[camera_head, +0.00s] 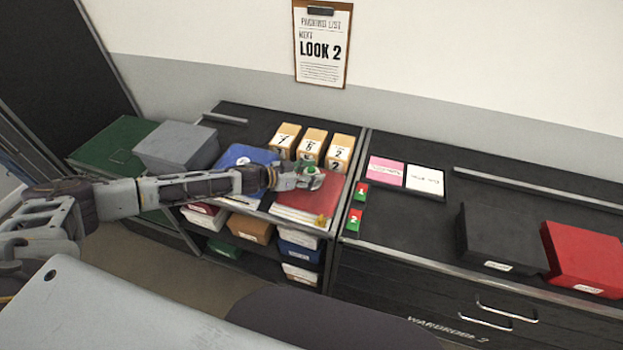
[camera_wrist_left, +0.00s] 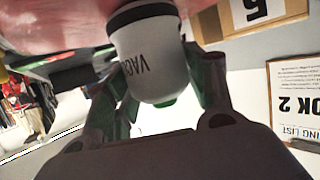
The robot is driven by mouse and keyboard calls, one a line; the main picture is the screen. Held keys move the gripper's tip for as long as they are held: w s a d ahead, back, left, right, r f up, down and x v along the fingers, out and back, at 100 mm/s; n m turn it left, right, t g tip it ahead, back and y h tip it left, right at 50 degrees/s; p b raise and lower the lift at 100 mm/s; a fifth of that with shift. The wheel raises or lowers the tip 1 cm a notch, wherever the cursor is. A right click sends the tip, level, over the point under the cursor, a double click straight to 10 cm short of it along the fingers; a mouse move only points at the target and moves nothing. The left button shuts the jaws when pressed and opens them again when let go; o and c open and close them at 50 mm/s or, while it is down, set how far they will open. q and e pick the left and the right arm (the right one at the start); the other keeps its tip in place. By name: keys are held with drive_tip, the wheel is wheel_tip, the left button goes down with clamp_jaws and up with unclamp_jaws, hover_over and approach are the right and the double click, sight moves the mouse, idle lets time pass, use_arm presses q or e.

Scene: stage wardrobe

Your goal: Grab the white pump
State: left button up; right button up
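The white pump (camera_wrist_left: 148,58) fills the upper middle of the left wrist view. It has dark lettering beginning "VAC", a black band at one end and a bit of green at the other. My left gripper (camera_head: 306,176) is over the red box (camera_head: 308,199) on the left cabinet. In the left wrist view its two fingers (camera_wrist_left: 157,75) lie along both sides of the pump and appear to touch it. The pump's black end is close to a red surface; I cannot tell whether it touches. In the head view the gripper mostly hides the pump. My right gripper is not in view.
Tan numbered boxes (camera_head: 312,144) stand behind the gripper. A blue box (camera_head: 240,155) is left of it, with a grey box (camera_head: 176,146) farther left. Pink and white cards (camera_head: 424,180), a black box (camera_head: 500,238) and a red box (camera_head: 588,258) are on the right cabinet.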

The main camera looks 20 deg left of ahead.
use_arm(q)
drive_tip(key=c, duration=0.8)
drive_tip(key=shift+c, duration=0.2)
drive_tip(key=shift+r, duration=0.2)
drive_tip(key=shift+r+p, duration=1.25)
drive_tip(key=shift+r, duration=3.55)
